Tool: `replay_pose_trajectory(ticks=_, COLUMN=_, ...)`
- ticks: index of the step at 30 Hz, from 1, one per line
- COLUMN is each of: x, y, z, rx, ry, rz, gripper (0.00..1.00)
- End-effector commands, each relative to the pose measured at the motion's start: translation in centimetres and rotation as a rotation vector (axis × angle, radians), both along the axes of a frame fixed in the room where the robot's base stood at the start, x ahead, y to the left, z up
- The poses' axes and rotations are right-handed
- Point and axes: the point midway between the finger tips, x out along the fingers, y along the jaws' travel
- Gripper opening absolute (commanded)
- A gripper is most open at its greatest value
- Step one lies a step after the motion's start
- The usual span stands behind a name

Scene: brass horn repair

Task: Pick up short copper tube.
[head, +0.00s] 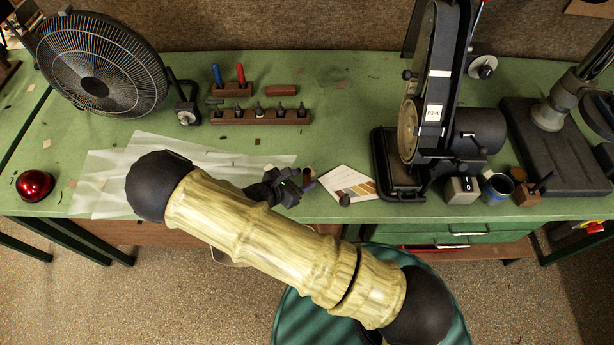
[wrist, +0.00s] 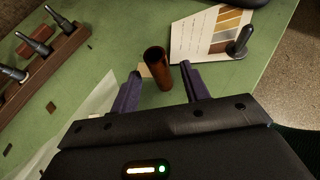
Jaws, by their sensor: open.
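The short copper tube (wrist: 156,68) stands upright on the green bench in the wrist view, its open end up. My gripper (wrist: 160,85) is open, with one dark purple finger on each side of the tube's base in the picture. The tube appears just beyond or between the fingertips, and no contact shows. In the head view my gripper (head: 301,184) is low over the bench's front edge, partly behind my arm. Only a small brown bit of the tube (head: 309,172) shows beside the fingers there.
A colour chart card (head: 349,183) lies right of the tube, with a small dark peg (head: 345,200) on it. A belt sander (head: 425,130) stands further right. A wooden rack of bits (head: 260,117) is behind. A translucent sheet (head: 105,170) and red dome (head: 35,185) lie left.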

Motion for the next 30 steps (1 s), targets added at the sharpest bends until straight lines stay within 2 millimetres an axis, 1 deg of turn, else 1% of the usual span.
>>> replay_pose_trajectory(ticks=4, x=1.0, y=-1.2, z=-0.3, rx=-0.003, ry=0.001, rz=-0.001, gripper=0.46)
replay_pose_trajectory(ticks=7, x=1.8, y=-2.2, z=-1.0, rx=-0.005, ry=0.001, rz=-0.003, gripper=0.46)
replay_pose_trajectory(ticks=11, x=2.6, y=-2.9, z=-1.8, rx=-0.002, ry=0.001, rz=-0.001, gripper=0.46)
replay_pose_trajectory(ticks=16, x=2.8, y=-3.0, z=-2.1, rx=0.0, ry=0.0, rz=0.0, gripper=0.46)
replay_pose_trajectory(ticks=28, x=2.7, y=-3.0, z=-2.0, rx=0.0, ry=0.0, rz=0.0, gripper=0.46)
replay_pose_trajectory(ticks=29, x=2.7, y=-3.0, z=-2.0, rx=0.0, ry=0.0, rz=0.0, gripper=0.44)
replay_pose_trajectory(ticks=30, x=2.7, y=-3.0, z=-2.0, rx=0.0, ry=0.0, rz=0.0, gripper=0.36)
